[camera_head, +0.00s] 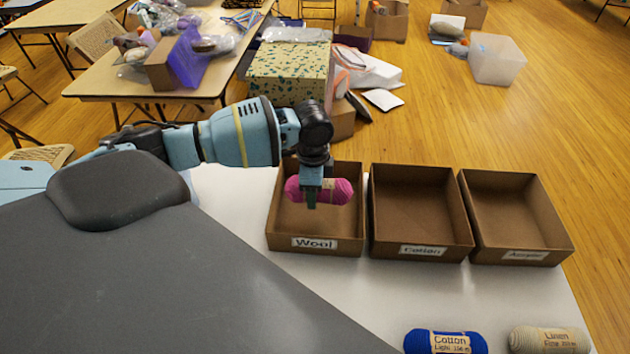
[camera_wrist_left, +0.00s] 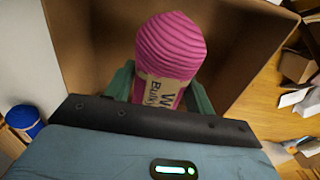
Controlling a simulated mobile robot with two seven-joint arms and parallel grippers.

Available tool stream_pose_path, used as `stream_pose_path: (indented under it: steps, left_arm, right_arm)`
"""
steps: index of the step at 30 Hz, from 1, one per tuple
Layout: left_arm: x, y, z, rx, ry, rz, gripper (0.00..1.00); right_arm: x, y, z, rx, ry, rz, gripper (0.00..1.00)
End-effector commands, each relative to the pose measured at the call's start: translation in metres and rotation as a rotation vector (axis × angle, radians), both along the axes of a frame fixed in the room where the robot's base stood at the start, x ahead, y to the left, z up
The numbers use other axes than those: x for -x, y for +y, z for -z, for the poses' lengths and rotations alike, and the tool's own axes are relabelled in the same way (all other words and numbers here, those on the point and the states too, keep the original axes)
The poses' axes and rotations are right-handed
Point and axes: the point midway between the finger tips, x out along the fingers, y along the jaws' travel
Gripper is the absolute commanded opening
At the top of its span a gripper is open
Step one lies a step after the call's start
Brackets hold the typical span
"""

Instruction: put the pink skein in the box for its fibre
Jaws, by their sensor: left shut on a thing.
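The pink skein (camera_head: 335,190) is gripped by my left gripper (camera_head: 311,200), over the box labelled "Wool" (camera_head: 314,243) in the head view. In the left wrist view the pink skein (camera_wrist_left: 170,48) sits between the jaws (camera_wrist_left: 160,90); its paper band shows a "W" and part of a second word, the rest hidden. The brown Wool box (camera_wrist_left: 240,75) is beneath it. I cannot tell whether the skein touches the box floor. The box labelled "Cotton" (camera_head: 422,250) and a third box (camera_head: 524,256), its label blurred, stand to the right, both empty. My right gripper is not in view.
A blue skein labelled "Cotton" (camera_head: 472,341) and a beige skein labelled "Linen" (camera_head: 575,341) lie at the front right of the white table (camera_head: 370,290). Box walls stand close around the held skein. Cluttered tables and boxes are behind.

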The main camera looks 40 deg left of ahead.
Motion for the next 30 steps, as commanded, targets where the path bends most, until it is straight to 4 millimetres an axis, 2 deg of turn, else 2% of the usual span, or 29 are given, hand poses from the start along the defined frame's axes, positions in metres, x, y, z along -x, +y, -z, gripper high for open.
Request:
stream_pose_path:
  steps: [3,9,18,30]
  left_arm:
    - [0.0,0.0,0.01,0.0,0.001,0.001,0.31]
    - [0.0,0.0,0.015,0.0,0.0,0.0,0.31]
    - [0.001,0.0,0.057,0.0,0.002,0.001,0.31]
    - [0.0,0.0,0.061,0.0,-0.001,0.001,0.31]
  right_arm:
    - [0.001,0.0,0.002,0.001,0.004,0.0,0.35]
    - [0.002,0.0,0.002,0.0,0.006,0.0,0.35]
    - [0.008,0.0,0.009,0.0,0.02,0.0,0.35]
    - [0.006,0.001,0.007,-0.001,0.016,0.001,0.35]
